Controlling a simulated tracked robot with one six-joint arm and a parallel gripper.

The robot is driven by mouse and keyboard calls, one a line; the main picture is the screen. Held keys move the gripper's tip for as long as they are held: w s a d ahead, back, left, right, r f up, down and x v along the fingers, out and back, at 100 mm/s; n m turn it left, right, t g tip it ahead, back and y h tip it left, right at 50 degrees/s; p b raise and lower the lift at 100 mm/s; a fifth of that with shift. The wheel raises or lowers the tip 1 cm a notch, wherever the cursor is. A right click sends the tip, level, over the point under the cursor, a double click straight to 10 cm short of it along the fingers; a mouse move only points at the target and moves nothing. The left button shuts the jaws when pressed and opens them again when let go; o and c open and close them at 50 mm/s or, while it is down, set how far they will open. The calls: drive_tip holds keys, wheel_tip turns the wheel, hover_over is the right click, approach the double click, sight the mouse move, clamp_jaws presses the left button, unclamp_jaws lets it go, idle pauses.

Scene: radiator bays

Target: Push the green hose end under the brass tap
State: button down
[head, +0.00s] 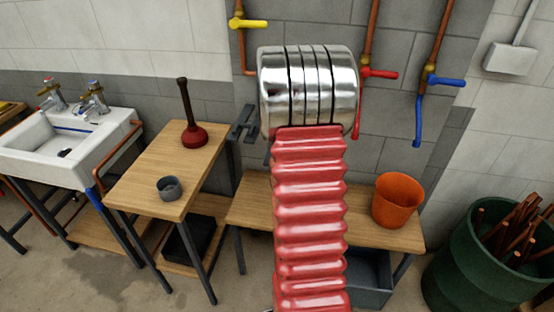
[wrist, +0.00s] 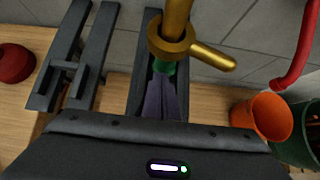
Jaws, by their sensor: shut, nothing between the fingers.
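The brass tap (wrist: 175,38), with a yellow lever, fills the top middle of the wrist view. In the head view its yellow lever (head: 248,23) is at the upper left of the wall pipes. The green hose end (wrist: 165,67) shows just below the tap's collar, partly covered by it; I cannot tell whether they touch. A dull purple length runs down from the green end, close to my gripper's right-hand bars. My gripper (head: 241,124) is shut and empty, below the tap. In the head view my arm hides the hose end.
A wooden table with a plunger (head: 193,127) and a grey cup (head: 169,187) stands left. An orange bucket (head: 397,199) sits on the low bench (head: 250,205). Red (head: 378,73) and blue (head: 447,81) taps hang to the right. A green bin (head: 480,262) stands far right.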

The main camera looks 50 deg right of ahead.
drive_tip(key=shift+d+r, duration=0.1)
drive_tip(key=shift+d, duration=0.1)
drive_tip(key=shift+s+a, duration=0.1)
drive_tip(key=a+f+v, duration=0.2)
drive_tip(key=v, duration=1)
drive_tip(key=shift+s+a+r, duration=0.2)
drive_tip(key=shift+s, duration=0.35)
idle(0.5)
